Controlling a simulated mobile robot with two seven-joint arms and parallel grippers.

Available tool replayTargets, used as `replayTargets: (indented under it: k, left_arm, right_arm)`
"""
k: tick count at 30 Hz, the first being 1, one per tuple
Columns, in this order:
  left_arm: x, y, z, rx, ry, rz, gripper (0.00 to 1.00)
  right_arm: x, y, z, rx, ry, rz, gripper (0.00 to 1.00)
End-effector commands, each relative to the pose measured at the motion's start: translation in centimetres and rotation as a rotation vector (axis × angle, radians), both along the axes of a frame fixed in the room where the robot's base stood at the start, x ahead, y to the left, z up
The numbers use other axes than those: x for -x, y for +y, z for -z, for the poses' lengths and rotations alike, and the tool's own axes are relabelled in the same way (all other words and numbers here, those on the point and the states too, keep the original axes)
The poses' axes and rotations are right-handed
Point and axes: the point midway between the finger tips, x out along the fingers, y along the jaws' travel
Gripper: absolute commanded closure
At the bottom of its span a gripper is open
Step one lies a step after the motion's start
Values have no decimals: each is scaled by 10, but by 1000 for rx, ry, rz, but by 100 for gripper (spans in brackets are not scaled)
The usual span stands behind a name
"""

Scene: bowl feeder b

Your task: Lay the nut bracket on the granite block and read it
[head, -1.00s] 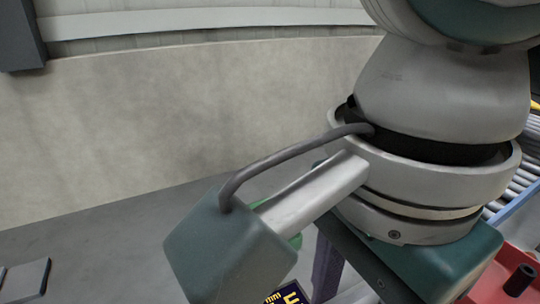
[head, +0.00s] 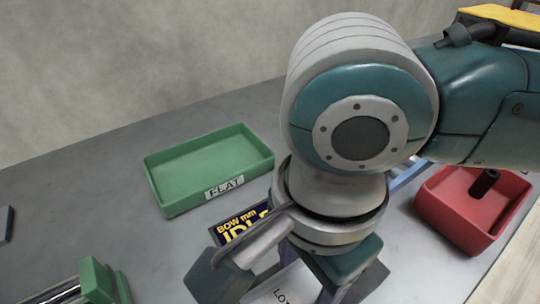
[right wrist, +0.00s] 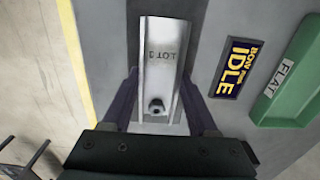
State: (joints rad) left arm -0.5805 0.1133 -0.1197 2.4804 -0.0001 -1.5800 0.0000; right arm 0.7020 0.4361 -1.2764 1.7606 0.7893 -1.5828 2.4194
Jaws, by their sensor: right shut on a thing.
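The nut bracket (right wrist: 163,75) is a pale silver channel with raised side edges, lettering that reads LOT and a character, and a dark nut at its near end. My right gripper (right wrist: 160,80) is shut on it, with a purple finger along each side. In the head view the bracket (head: 283,289) shows only partly at the bottom edge, beneath my right wrist. A dark grey surface (head: 372,282) shows beside the wrist there; I cannot tell whether it is the granite block, or whether the bracket touches it. My left gripper is out of view.
A display reading BOW mm IDLE (head: 230,232) lies beside the wrist. A green tray labelled FLAT (head: 205,165) is empty behind it. A red bin (head: 450,212) at right holds a black cylinder (head: 484,182). A green fixture with metal rods (head: 97,280) stands front left. The left bench is mostly clear.

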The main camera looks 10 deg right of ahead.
Motion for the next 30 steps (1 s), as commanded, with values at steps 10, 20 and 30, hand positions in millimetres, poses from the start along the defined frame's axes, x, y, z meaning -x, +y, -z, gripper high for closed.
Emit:
replayTargets:
  k: [10, 20, 30]
  left_arm:
    - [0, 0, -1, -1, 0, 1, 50]
    - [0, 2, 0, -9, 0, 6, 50]
    - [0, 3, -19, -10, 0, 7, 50]
  right_arm:
    - [0, 0, 2, -1, 0, 0, 17]
    - [0, 0, 1, 0, -1, 0, 11]
    - [0, 1, -62, -5, -1, -1, 11]
